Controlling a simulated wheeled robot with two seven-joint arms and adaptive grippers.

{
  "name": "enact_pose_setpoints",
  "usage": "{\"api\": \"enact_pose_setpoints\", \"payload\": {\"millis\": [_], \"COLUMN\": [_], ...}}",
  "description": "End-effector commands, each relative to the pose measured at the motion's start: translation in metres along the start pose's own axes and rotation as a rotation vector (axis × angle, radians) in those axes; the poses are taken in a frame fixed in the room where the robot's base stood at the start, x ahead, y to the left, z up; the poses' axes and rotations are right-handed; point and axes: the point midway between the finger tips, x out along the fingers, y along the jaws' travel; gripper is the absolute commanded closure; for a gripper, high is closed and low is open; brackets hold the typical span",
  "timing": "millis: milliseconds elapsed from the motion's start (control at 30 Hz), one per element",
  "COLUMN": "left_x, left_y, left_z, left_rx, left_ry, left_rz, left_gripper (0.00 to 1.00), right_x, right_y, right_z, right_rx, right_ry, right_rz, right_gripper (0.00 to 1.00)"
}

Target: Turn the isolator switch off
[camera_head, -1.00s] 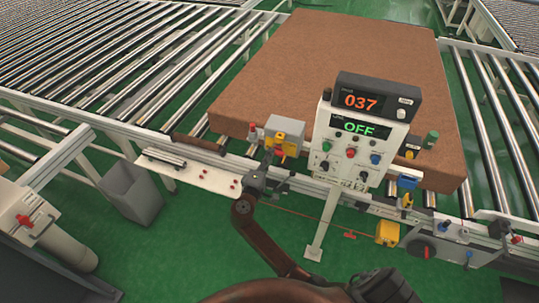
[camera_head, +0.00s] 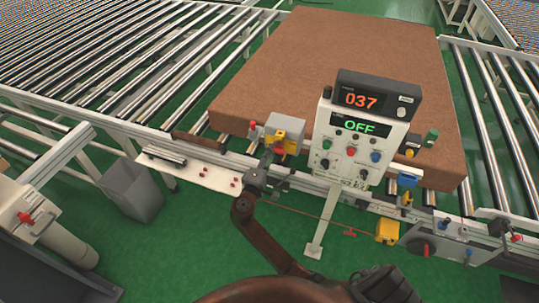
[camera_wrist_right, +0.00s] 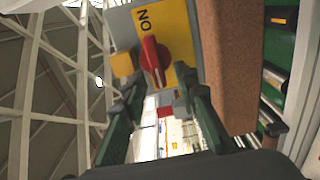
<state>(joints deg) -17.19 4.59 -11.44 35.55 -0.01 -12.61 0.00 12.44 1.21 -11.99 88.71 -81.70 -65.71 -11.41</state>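The isolator switch (camera_head: 286,138) is a grey box with a yellow plate and a red knob, standing at the conveyor's near edge left of the control panel. In the right wrist view its red knob (camera_wrist_right: 152,62) lies nearly in line with the word ON on the yellow plate. My right gripper (camera_head: 271,163) is just below and in front of the switch. In the wrist view its dark green fingers (camera_wrist_right: 154,88) are apart, on either side of the knob's lower end; I cannot tell whether they touch it. My left gripper is not in view.
The control panel (camera_head: 352,150) reads OFF, and the display (camera_head: 365,97) above it reads 037. A large brown mattress (camera_head: 325,55) lies on the rollers behind. A white shelf (camera_head: 190,174) with small red pieces is left of my right gripper. A grey bin (camera_head: 132,192) stands farther left.

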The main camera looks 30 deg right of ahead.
Motion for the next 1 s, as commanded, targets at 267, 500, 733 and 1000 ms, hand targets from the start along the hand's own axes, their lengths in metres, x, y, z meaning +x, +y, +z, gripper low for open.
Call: {"api": "enact_pose_setpoints", "payload": {"millis": [267,500,733,1000], "left_x": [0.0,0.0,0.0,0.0], "left_y": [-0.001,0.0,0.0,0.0], "left_z": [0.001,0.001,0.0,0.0], "left_rx": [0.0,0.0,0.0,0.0], "left_ry": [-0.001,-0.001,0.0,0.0], "left_rz": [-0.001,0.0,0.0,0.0], "left_gripper": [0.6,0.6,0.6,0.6], "right_x": [-0.014,-0.062,-0.103,-0.121], "right_y": [0.0,-0.001,-0.001,0.0], "right_z": [0.0,0.001,0.001,0.001], "right_rx": [0.001,0.002,0.0,0.0], "right_ry": [0.0,0.0,0.0,-0.001], "right_rz": [-0.001,-0.003,-0.002,0.0], "right_gripper": [0.72,0.72,0.72,0.72]}}
